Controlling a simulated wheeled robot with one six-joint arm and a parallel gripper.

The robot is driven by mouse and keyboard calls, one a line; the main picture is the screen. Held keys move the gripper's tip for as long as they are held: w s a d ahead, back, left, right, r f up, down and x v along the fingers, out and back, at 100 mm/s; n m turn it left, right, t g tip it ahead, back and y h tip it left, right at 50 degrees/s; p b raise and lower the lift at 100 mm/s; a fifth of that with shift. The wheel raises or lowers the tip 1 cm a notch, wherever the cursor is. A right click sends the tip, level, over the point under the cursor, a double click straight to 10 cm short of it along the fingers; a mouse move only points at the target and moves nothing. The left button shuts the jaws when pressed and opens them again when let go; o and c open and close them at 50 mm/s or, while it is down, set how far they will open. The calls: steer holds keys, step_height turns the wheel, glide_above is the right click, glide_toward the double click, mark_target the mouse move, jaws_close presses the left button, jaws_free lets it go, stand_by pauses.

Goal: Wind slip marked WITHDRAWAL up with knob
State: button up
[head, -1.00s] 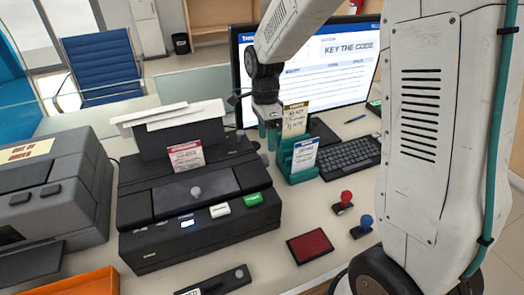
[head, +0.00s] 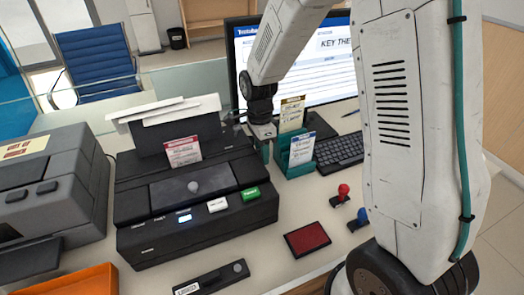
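A white slip with a red header (head: 183,151) stands upright in the slot of the black slip printer (head: 150,205). Its lettering is too small to read surely. A small round grey knob (head: 193,187) sits on the printer's front cover. My gripper (head: 265,151) points down at the printer's right side, close to its rear right corner. Its teal fingertips are small and partly overlapped, so I cannot tell whether they are open or hold anything. Any side knob there is hidden by my gripper.
A teal holder (head: 297,163) with yellow- and blue-headed slips stands right beside my gripper. A keyboard (head: 338,150), red stamp (head: 342,193), blue stamp (head: 361,217) and red pad (head: 307,239) lie to the right. A grey machine (head: 50,190) stands left.

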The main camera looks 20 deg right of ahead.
steer(key=shift+s+t, duration=0.2)
steer(key=shift+t, duration=1.4)
steer(key=o, duration=1)
steer(key=r, duration=0.5)
steer(key=s+r, duration=0.1)
steer(key=r, duration=0.1)
steer(key=shift+r, duration=0.4)
